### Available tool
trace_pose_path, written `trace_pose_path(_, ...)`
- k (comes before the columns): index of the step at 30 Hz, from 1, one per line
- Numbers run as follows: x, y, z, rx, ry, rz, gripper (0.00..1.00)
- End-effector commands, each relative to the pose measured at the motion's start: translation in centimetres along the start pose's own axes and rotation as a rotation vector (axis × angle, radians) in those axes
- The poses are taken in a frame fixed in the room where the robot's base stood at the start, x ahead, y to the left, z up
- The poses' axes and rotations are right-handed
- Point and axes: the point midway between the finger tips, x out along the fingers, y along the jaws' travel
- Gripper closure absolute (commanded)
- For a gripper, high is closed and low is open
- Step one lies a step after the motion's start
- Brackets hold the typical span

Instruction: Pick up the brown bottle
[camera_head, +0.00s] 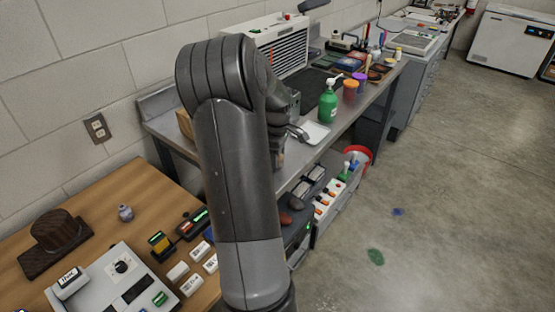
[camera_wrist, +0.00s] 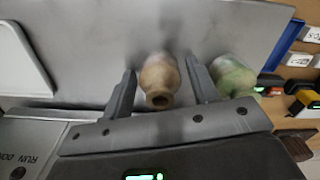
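The brown bottle (camera_wrist: 160,80) is tan-brown with a narrow open mouth facing the camera in the wrist view. It stands on a grey surface between the two fingers of my gripper (camera_wrist: 161,66). The fingers are apart, with a visible gap on each side of the bottle, so the gripper is open around it. In the head view my arm hides most of the gripper and the bottle cannot be made out clearly.
A pale green vessel (camera_wrist: 236,78) stands just outside the right finger. A white tray (camera_head: 314,132) lies close to my gripper on the grey bench. A green pump bottle (camera_head: 328,104) stands farther along it. A wooden table (camera_head: 100,205) with several small items is at left.

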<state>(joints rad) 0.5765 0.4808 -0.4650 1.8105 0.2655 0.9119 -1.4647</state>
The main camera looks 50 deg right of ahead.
Motion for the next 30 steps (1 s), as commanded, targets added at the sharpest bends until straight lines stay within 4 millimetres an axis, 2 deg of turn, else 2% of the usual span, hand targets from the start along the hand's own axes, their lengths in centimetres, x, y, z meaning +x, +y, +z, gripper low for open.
trace_pose_path(2, 0.0, 0.0, 0.0, 0.000, 0.000, 0.000, 0.53)
trace_pose_path(14, 0.0, 0.0, 0.0, 0.000, 0.000, 0.000, 0.85)
trace_pose_path(23, -0.3, 0.0, 0.0, 0.000, 0.000, 0.001, 0.86)
trace_pose_path(26, -0.9, 0.1, 0.0, -0.001, 0.001, 0.001, 0.86)
trace_pose_path(30, -2.9, 0.1, -0.1, 0.000, 0.003, 0.004, 0.86)
